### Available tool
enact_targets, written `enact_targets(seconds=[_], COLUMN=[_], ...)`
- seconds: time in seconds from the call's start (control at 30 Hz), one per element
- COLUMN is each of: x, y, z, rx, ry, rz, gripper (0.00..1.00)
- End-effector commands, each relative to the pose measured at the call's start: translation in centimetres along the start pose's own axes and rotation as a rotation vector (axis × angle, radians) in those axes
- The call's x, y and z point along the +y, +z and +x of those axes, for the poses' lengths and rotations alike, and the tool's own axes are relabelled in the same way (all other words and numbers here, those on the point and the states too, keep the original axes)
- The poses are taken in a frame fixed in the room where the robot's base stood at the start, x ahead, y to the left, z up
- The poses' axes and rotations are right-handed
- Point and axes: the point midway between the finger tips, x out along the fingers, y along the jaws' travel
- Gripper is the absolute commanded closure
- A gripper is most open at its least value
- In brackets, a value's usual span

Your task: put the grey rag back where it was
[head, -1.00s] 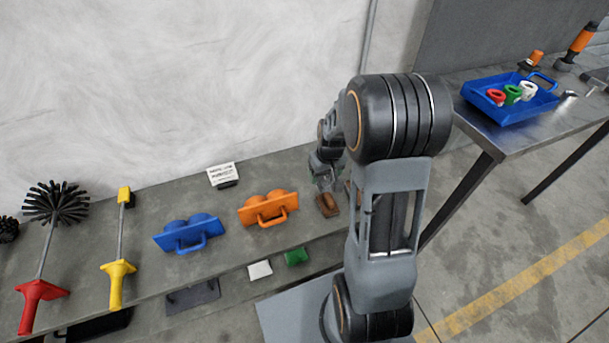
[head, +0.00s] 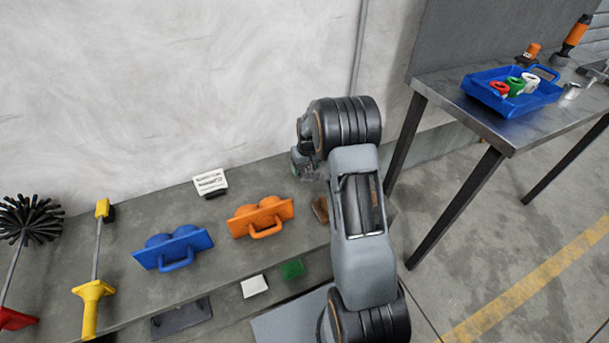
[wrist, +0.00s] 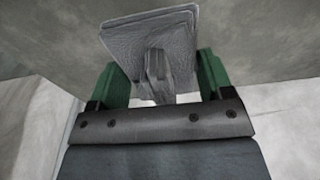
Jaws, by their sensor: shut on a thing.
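The grey rag (wrist: 148,38) shows in the wrist view as a folded, flat grey pad with a narrower bunched part. My gripper (wrist: 163,78) has its green fingers on either side of that bunched part and is shut on it. In the head view my gripper (head: 305,167) is above the back of the grey bench, near the wall and left of my arm. I cannot make out the rag there. Part of the gripper is hidden behind my arm.
Brushes stand left. White (head: 254,287) and green (head: 292,270) pads lie lower. A metal table (head: 470,118) holds a blue tray (head: 545,98).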

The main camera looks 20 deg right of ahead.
Motion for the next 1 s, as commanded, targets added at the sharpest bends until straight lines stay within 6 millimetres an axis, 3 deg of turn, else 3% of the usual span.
enact_targets(seconds=[0.27, 0.53, 0.97, 1.0], x=[0.1, 0.1, 0.1, 0.1], y=[-0.7, -0.7, -0.7, -0.7], z=[1.2, 4.5, 5.1, 5.0], rx=[0.0, -0.001, 0.001, 0.001], ry=[0.0, 0.0, 0.0, 0.0], rz=[0.0, 0.001, 0.001, 0.001], gripper=[0.48, 0.48, 0.48, 0.23])
